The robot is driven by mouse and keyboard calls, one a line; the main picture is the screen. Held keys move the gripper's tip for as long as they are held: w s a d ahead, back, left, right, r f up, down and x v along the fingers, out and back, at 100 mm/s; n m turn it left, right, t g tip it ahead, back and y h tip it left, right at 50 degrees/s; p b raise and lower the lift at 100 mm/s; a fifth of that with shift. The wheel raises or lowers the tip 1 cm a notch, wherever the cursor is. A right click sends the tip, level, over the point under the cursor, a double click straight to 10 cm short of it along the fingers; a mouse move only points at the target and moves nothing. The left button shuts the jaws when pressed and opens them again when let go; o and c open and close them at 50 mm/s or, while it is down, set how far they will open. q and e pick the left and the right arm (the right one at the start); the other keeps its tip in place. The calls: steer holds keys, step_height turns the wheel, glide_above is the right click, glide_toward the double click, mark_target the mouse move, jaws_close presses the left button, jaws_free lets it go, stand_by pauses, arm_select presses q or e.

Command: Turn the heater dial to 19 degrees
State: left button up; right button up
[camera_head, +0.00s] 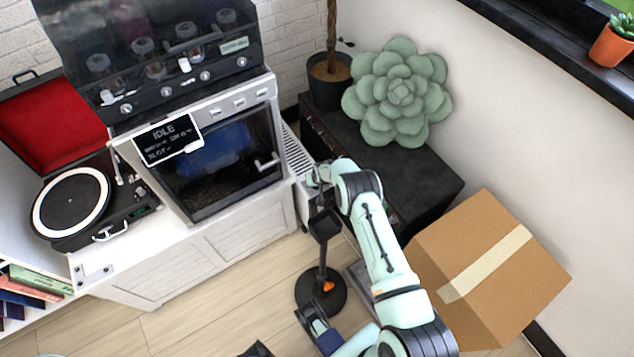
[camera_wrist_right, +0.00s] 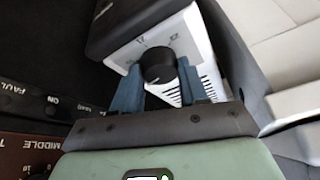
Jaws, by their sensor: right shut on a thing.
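The heater is a white slatted unit (camera_head: 298,158) beside the oven cabinet. In the right wrist view its white panel (camera_wrist_right: 200,62) carries the round black dial (camera_wrist_right: 158,65). I cannot make out the dial's exact setting. My right gripper (camera_wrist_right: 157,80) is shut on the dial, with one blue finger on each side. In the head view the right gripper (camera_head: 316,182) is at the heater, and the dial is hidden there.
A dark low cabinet (camera_head: 430,170) with a green succulent-shaped cushion (camera_head: 398,92) stands behind my right arm. A cardboard box (camera_head: 490,265) is at its right. A black stand (camera_head: 320,290) is near the arm. The oven (camera_head: 225,160) is left of the heater.

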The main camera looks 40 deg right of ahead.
steer(key=shift+m, duration=0.3)
steer(key=o, duration=1)
steer(key=shift+o, duration=0.2)
steer(key=shift+s+a+r, duration=0.1)
steer(key=shift+r, duration=0.45)
steer(key=p+v, duration=0.3)
steer(key=v, duration=0.9)
steer(key=shift+a, duration=0.2)
steer(key=shift+r, duration=0.1)
